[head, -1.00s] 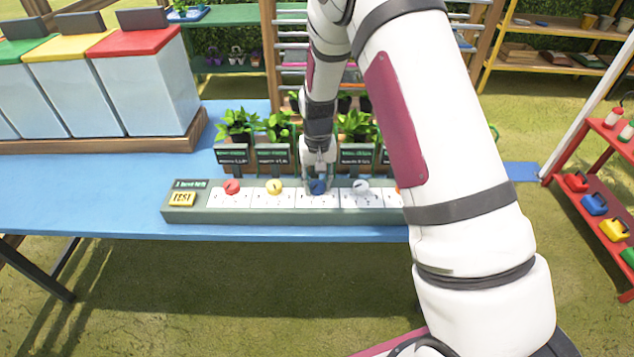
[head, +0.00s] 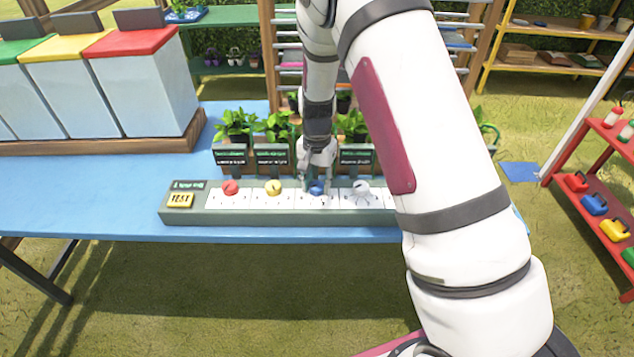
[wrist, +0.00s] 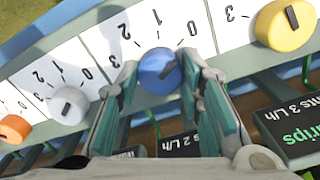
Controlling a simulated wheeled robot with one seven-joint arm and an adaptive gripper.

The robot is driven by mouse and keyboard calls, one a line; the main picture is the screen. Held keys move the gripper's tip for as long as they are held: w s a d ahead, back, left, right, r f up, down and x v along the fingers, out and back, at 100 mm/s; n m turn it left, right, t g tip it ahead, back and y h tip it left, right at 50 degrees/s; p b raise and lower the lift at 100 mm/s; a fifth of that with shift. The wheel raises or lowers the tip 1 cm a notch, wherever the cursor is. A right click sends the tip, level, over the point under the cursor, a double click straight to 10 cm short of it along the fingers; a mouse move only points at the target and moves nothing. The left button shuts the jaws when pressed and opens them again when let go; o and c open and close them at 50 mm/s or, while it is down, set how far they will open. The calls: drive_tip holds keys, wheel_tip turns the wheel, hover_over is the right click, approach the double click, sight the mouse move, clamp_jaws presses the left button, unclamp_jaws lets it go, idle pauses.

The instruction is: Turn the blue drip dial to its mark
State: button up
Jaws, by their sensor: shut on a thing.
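The blue dial (wrist: 157,75) is round, with a dark pointer, on a white scale panel marked 0 to 3. My gripper (wrist: 160,88) is shut on the dial, one finger on each side. In the head view the blue dial (head: 317,190) is partly covered by my gripper (head: 315,182), which comes down from above. A dark sign (wrist: 185,147) behind the dial reads "2 L/h" in part; the rest is hidden by my finger.
The long green dial box (head: 250,217) stands on the blue table (head: 90,205). A yellow dial (wrist: 284,25) and a white dial (wrist: 69,105) flank the blue one; an orange dial (wrist: 14,129) lies beyond. Potted plants (head: 236,124) and signs stand close behind.

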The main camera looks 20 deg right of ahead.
sight(317, 185)
drive_tip(key=o, duration=1.2)
wheel_tip(317, 185, up, 12)
